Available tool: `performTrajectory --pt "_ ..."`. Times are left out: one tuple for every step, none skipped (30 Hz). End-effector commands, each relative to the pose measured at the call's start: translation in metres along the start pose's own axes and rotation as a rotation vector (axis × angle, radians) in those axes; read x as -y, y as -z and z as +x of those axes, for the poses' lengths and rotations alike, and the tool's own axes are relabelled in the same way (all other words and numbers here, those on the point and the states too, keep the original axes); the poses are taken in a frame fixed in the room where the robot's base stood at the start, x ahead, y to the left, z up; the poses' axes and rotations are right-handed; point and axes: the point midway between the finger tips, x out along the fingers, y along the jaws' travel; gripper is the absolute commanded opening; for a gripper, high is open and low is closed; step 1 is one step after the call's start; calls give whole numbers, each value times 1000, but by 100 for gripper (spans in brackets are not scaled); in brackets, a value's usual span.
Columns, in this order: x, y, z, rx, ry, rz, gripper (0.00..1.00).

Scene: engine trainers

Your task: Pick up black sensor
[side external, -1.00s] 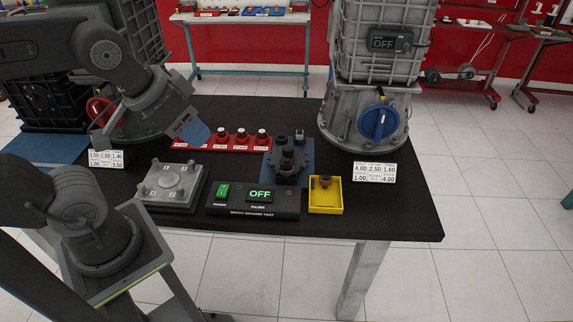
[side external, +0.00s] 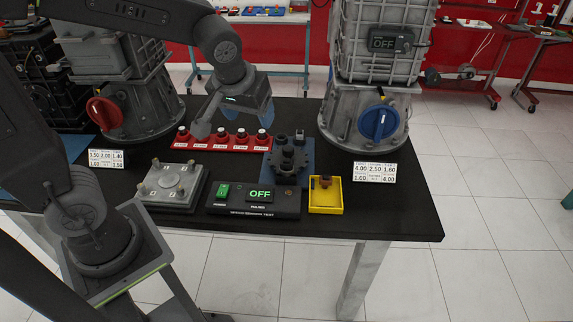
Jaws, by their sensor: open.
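My gripper (side external: 235,123) is open and empty, with its fingers pointing down above and behind the red rack (side external: 216,143). The rack holds a row of black-topped pieces with white labels under them. A small black piece (side external: 299,136) stands at the back of the blue plate (side external: 307,150), beside a dark toothed fixture (side external: 287,160). It may be the black sensor, but I cannot tell for sure at this size. My gripper is to the left of it and apart from it.
A yellow tray (side external: 326,208) holds a small brown piece (side external: 325,181). A test box (side external: 254,199) reading OFF and a grey metal block (side external: 171,184) stand in front. Large gearbox housings stand at back left and right (side external: 366,117).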

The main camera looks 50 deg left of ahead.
Motion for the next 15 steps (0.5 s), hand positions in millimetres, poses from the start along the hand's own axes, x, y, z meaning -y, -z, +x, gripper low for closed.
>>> performTrajectory --pt "-8 8 18 11 25 -39 68" --pt "-12 13 28 12 38 -65 68" --pt "-17 18 40 12 54 -101 68" --pt "-20 22 50 12 65 -126 68" --pt "-23 26 59 11 74 -149 68" --pt "-27 29 70 9 86 -178 68" --pt "-30 31 78 8 94 -197 68" --pt "-32 33 84 7 101 -214 68" --pt "-35 35 93 5 108 -235 68" --pt "-37 36 98 4 112 -248 68" --pt "-38 37 102 2 116 -257 68" --pt "-40 38 107 0 119 -269 68" --pt "-40 38 110 0 122 -276 68" --pt "-41 38 112 0 123 -282 68" --pt "-41 38 116 -1 125 -286 68"
